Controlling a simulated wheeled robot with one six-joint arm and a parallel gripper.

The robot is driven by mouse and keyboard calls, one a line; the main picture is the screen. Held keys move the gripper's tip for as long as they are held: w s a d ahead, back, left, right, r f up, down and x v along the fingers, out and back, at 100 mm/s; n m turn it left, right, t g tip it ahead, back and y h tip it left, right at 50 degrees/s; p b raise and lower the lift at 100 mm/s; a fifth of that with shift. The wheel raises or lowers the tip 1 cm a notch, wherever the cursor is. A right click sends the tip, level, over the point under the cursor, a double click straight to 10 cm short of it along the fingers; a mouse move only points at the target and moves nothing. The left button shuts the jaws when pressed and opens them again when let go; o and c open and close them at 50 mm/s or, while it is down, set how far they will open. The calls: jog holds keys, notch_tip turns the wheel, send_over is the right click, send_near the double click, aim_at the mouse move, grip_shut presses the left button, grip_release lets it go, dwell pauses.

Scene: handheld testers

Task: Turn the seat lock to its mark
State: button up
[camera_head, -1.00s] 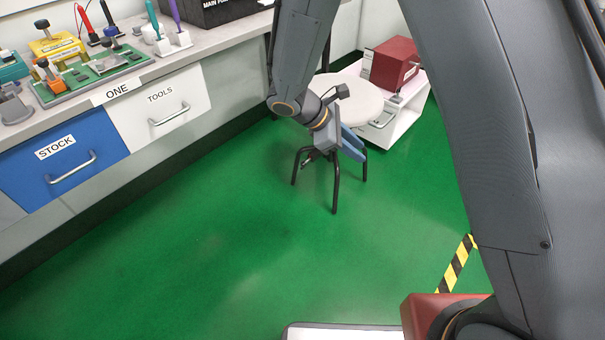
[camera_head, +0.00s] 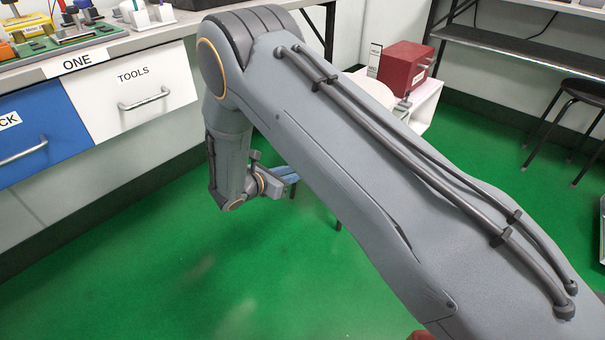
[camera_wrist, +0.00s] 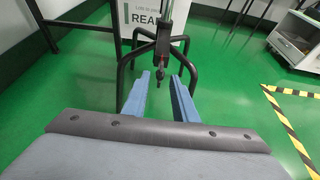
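The stool's black legs and central post (camera_wrist: 164,40) stand straight ahead in the wrist view. A small dark fitting with a reddish spot (camera_wrist: 160,66) sits low on the post; it looks like the seat lock, but its mark is too small to make out. My gripper (camera_wrist: 159,78) is open, with one blue finger on each side of this fitting in the picture. I cannot tell whether either finger touches it. In the head view my gripper (camera_head: 287,178) is low beside the stool, and my arm hides most of the stool.
The drawer bench (camera_head: 130,92) runs along the left. A red box (camera_head: 405,65) sits on a white cabinet (camera_head: 426,108) behind the stool. Another black stool (camera_head: 580,95) stands at the right. Yellow-black floor tape (camera_wrist: 290,130) marks the right side; green floor around is clear.

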jog(key=b+x, duration=0.1)
jog(key=x, duration=0.3)
jog(key=shift+w+d+f, duration=0.2)
jog(key=shift+w, duration=0.1)
grip_shut()
